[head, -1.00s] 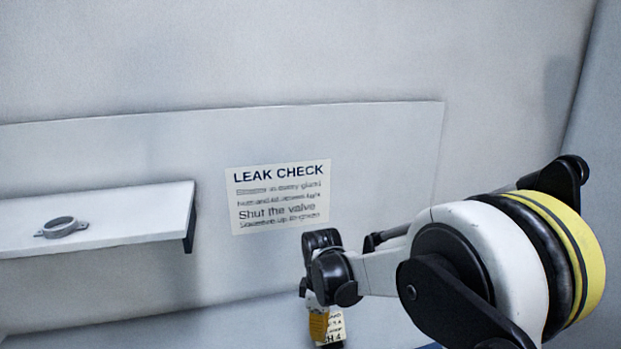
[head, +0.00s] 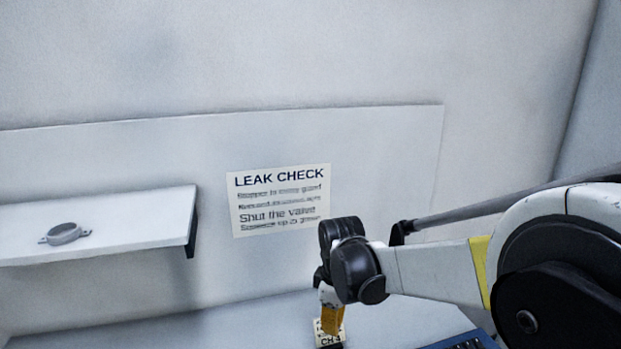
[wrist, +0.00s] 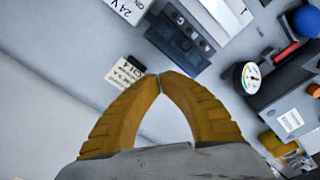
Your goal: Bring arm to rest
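My gripper (wrist: 160,77) shows in the wrist view with its two yellow-orange fingers brought together at the tips. No object shows between them. In the head view my gripper (head: 332,318) hangs down from the dark wrist joint, at the lower middle. It is in front of a small labelled block (head: 329,340) reading CH 4, which it partly covers. In the wrist view this labelled block (wrist: 123,73) lies just left of the fingertips, apart from them as far as I can tell. The fingertips' height above the bench cannot be told.
A wall shelf (head: 120,220) at left holds a grey flanged ring (head: 65,233). A LEAK CHECK sign (head: 279,200) hangs behind the wrist. In the wrist view a dark terminal unit (wrist: 180,40) lies beyond the fingertips, and a pressure gauge (wrist: 249,78) with other equipment lies right.

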